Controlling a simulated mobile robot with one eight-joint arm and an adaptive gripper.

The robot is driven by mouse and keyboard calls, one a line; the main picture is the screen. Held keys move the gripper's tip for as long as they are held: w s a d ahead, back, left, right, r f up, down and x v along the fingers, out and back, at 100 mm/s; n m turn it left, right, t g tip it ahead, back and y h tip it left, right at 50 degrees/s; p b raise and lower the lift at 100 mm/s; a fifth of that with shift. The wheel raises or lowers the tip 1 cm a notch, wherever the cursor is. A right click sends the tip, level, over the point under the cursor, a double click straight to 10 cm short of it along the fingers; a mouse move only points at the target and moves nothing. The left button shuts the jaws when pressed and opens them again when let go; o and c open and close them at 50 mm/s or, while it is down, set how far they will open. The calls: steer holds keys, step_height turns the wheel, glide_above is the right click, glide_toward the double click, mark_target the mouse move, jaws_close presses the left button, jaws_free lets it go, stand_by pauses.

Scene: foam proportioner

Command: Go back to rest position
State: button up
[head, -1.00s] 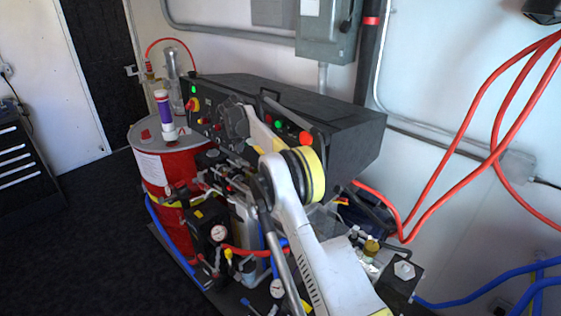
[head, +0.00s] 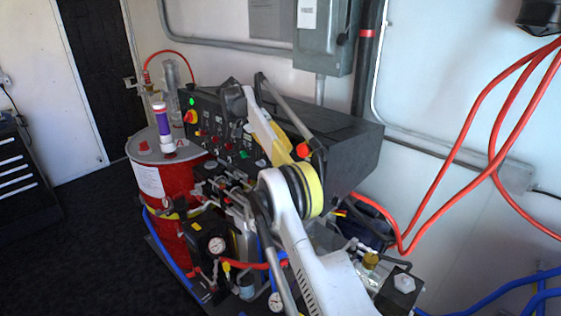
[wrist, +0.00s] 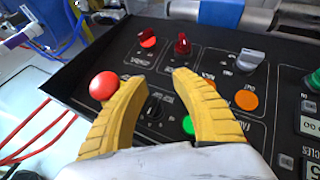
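My gripper shows in the wrist view (wrist: 160,80) with two yellow curved fingers spread apart and nothing between them. It is over the black control panel (wrist: 95,58). A round red knob (wrist: 103,85) shows just left of the left finger, and I cannot tell whether they touch. A green button (wrist: 188,125) is partly hidden behind the right finger, and an orange button (wrist: 246,99) is to its right. In the head view my arm reaches up in front of the panel housing (head: 345,140); the fingertips are hard to make out there.
A red drum (head: 178,185) with a purple-and-white cylinder (head: 161,118) on top stands left of the panel. Gauges, valves and hoses crowd below. Red hoses (head: 480,170) hang on the right wall. Dark floor (head: 95,245) is open at left.

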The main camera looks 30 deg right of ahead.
steer(key=shift+r, duration=0.4)
